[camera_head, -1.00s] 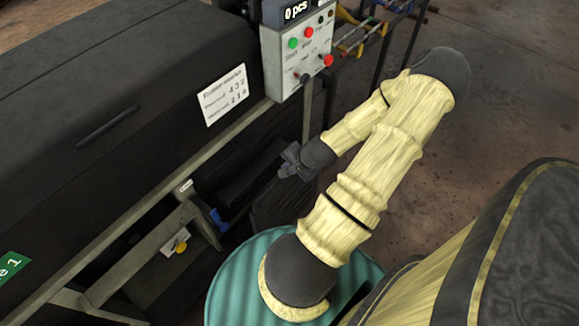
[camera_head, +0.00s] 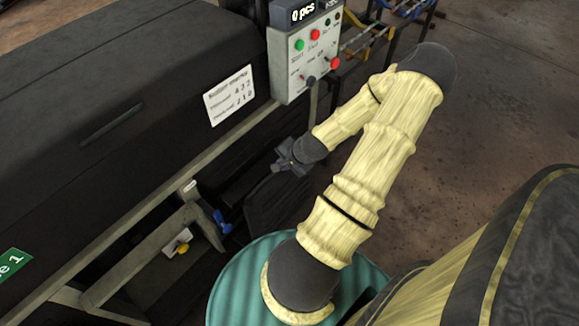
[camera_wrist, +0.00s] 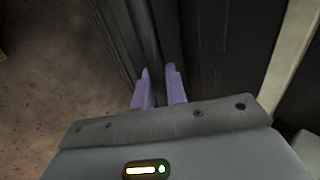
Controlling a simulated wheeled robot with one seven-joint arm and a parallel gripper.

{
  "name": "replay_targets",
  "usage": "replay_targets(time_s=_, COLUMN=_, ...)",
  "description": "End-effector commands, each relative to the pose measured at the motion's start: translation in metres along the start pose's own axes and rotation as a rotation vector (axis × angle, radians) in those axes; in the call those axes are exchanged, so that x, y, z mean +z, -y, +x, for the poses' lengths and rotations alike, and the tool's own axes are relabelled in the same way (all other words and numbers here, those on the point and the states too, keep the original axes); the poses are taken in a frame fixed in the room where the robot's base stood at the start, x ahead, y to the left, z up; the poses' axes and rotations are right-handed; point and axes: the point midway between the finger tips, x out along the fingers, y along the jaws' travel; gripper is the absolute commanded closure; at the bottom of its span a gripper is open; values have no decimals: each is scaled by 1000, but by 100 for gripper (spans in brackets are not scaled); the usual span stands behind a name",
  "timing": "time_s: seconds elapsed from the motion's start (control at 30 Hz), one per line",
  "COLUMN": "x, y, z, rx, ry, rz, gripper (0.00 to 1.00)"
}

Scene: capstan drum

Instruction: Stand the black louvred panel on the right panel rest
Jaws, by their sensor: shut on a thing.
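My gripper (camera_head: 284,162) is low beside the machine, under the control box. In the wrist view its two purple fingers (camera_wrist: 160,88) are close together on a dark upright edge. That edge belongs to the black louvred panel (camera_head: 277,203), which hangs below the gripper in the head view and looks roughly upright. Its ribbed face (camera_wrist: 112,45) shows left of the fingers in the wrist view. The panel's lower end is dark, and I cannot tell whether it touches anything. I cannot make out the right panel rest in the dark under the machine.
The black machine cover (camera_head: 110,85) and its grey frame rail (camera_head: 165,202) lie to the left. A control box (camera_head: 306,60) is just above the gripper. A blue part (camera_head: 222,222) sits under the rail. A teal ribbed drum (camera_head: 245,283) is in front. Open floor lies to the right.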

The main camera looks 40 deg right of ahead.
Motion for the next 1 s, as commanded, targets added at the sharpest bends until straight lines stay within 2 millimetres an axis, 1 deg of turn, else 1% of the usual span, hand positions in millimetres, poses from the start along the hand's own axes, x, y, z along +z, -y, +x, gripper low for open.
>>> replay_targets(time_s=0.03, x=0, y=6, z=2, rx=-3, ry=-1, rz=-4, gripper=100)
replay_targets(time_s=0.6, x=0, y=44, z=25, rx=-4, ry=-1, rz=-3, gripper=100)
replay_targets(time_s=0.8, x=0, y=36, z=41, rx=-3, ry=-1, rz=0, gripper=100)
replay_targets(time_s=1.0, x=1, y=35, z=50, rx=-4, ry=0, rz=-4, gripper=100)
